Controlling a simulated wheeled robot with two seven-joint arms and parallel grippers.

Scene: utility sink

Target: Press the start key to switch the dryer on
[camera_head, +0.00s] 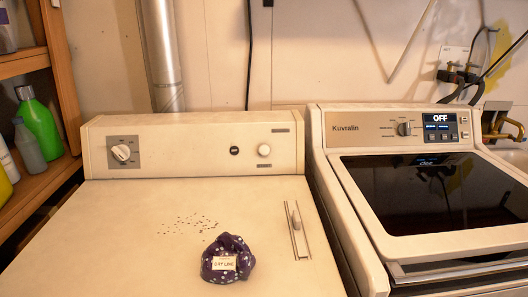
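A cream machine with a metal duct behind it stands at the left, its panel (200,145) facing me; it looks like the dryer (110,225). Its panel bears a dial (123,153) on a grey plate, a small dark round button (234,151) and a white round knob (264,150). Their markings are too small to read, so I cannot tell which is the start key. A second machine (345,200), marked Kuvralin, stands at the right with a dark glass lid and a display (440,127) reading OFF. Neither of my grippers is in view.
On the left machine's top lie a purple spotted cloth bundle (238,246) with a label, a narrow metal piece (296,232) and scattered dark specks (188,224). A wooden shelf (62,85) with bottles, including a green one (38,122), stands at the left.

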